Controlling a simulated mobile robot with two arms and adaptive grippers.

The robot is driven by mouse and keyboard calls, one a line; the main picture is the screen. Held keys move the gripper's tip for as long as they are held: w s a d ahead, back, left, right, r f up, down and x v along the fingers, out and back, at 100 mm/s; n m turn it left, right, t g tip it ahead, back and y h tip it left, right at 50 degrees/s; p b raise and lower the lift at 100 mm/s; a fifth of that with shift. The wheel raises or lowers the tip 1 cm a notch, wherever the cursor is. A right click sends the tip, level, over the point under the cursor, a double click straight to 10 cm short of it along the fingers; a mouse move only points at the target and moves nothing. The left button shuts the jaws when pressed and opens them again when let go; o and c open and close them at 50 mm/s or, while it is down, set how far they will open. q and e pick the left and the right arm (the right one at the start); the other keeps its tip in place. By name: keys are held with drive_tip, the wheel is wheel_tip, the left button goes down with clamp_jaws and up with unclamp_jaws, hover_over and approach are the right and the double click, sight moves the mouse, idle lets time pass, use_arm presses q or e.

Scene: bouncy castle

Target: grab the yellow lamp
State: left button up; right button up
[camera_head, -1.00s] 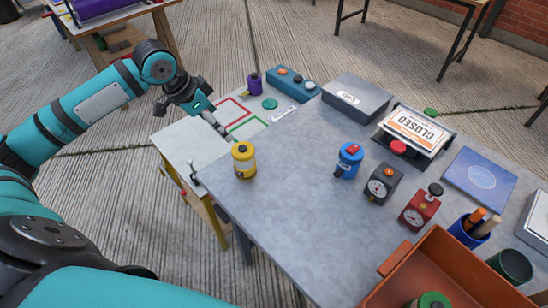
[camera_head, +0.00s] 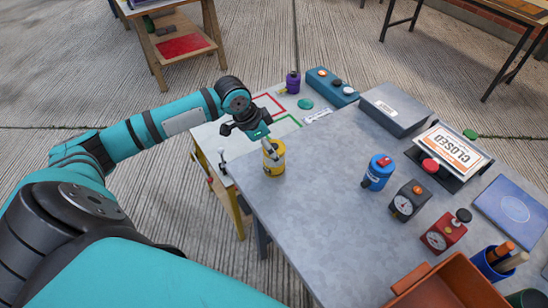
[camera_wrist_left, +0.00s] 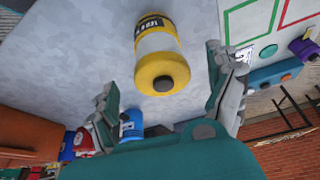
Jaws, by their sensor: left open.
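The yellow lamp (camera_head: 274,158) is a small cylinder with a pale band, standing upright near the left edge of the grey table. My left gripper (camera_head: 268,146) is at the lamp's top in the head view, partly in front of it. In the left wrist view the lamp (camera_wrist_left: 158,62), with a dark knob on its yellow end, lies ahead of the gripper (camera_wrist_left: 170,95). The two fingers are spread wide on either side, and the lamp is not gripped. My right gripper is in neither view.
On the grey table (camera_head: 310,220) stand a blue canister (camera_head: 378,172), a dark gauge box (camera_head: 407,201), a red gauge box (camera_head: 445,232) and an orange crate (camera_head: 450,290). A grey box (camera_head: 395,108) stands behind. The table is clear in front of the lamp.

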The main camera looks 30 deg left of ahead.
use_arm(q)
drive_tip(key=x, duration=0.4)
drive_tip(key=shift+f+p, duration=0.25)
drive_tip(key=shift+p, duration=0.1)
drive_tip(key=shift+a, duration=0.1)
drive_tip(key=c, duration=1.4)
drive_tip(key=shift+c, duration=0.7)
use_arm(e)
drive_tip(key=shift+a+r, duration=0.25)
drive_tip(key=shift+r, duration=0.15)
